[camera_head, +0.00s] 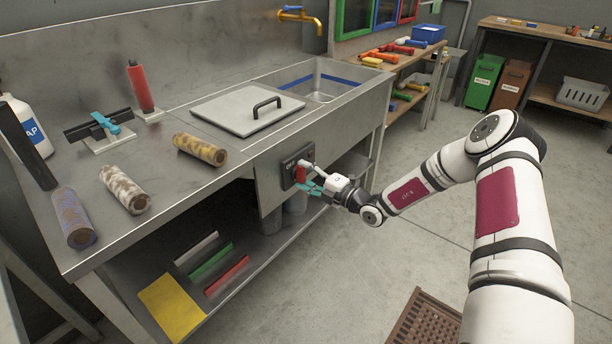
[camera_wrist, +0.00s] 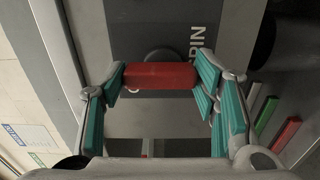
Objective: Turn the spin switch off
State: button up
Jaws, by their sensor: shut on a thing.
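The spin switch has a red lever (camera_wrist: 160,76) on a dark plate (camera_wrist: 150,28) marked "SPIN" in the wrist view. In the head view its dark plate (camera_head: 290,165) is on the front panel of the metal bench, below the sink, with the red lever (camera_head: 300,174) partly hidden by my gripper. My gripper (camera_head: 308,177) is at the lever, with teal-padded fingers. In the wrist view the fingers (camera_wrist: 160,80) are on either side of the red lever, shut on it. The lever lies crosswise between them in that view.
The metal bench holds a lidded sink cover (camera_head: 235,112), several worn rollers, a red bottle (camera_head: 140,88) and a soap bottle (camera_head: 25,128). A lower shelf has a yellow sheet (camera_head: 170,308) and colored bars. A brown grate (camera_head: 425,322) lies on the floor.

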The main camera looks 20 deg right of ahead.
jog(key=o, duration=1.2)
jog(key=shift+c, duration=0.2)
jog(key=shift+s+d, duration=0.1)
jog(key=v, duration=1.1)
jog(key=shift+s+d, duration=0.2)
jog(key=shift+s, duration=0.15)
